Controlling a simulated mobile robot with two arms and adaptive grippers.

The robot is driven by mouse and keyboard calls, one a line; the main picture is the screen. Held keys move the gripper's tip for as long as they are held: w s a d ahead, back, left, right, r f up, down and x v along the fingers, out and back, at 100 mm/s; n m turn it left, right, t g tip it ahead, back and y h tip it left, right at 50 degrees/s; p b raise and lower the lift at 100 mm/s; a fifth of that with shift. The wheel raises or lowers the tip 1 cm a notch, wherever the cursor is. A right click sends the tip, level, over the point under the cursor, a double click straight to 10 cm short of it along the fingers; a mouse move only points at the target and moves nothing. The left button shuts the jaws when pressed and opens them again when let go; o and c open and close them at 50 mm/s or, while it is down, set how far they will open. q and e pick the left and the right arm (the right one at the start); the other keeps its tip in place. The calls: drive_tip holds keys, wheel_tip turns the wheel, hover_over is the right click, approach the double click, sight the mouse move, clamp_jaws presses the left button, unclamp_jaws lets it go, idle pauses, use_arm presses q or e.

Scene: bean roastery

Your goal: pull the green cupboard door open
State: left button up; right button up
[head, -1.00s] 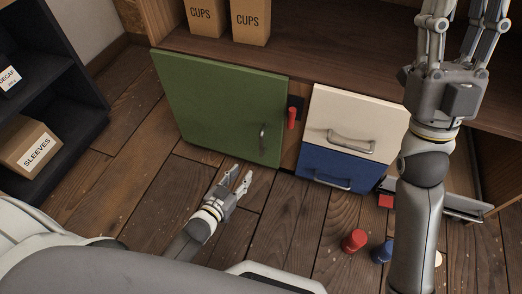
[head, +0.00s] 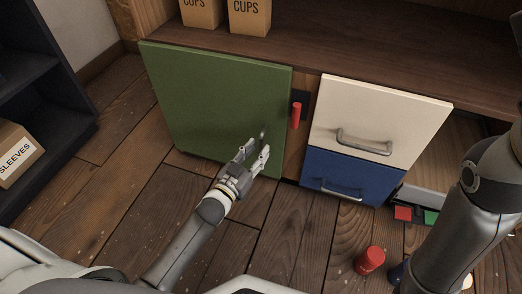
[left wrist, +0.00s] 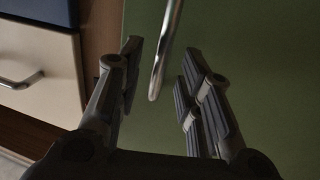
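The green cupboard door (head: 205,100) appears closed in the cabinet front in the head view. Its metal handle (head: 263,132) is near the door's right edge. My left gripper (head: 257,152) is at the handle. In the left wrist view the door (left wrist: 270,60) fills the right side, and the handle (left wrist: 164,55) reaches down between the two spread fingers of my left gripper (left wrist: 158,85). Gaps show on both sides of the handle. My right arm (head: 470,210) is at the right edge; its gripper is out of the picture.
A red latch-like handle (head: 296,115) is just right of the door. A cream drawer (head: 375,115) sits above a blue drawer (head: 335,175). A red cylinder (head: 369,261) stands on the floor. A dark shelf (head: 50,100) with a SLEEVES box (head: 14,155) is at left.

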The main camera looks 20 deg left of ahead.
sight(260, 147)
use_arm(q)
drive_tip(key=shift+b+x, duration=0.5)
drive_tip(key=shift+x, duration=1.05)
clamp_jaws()
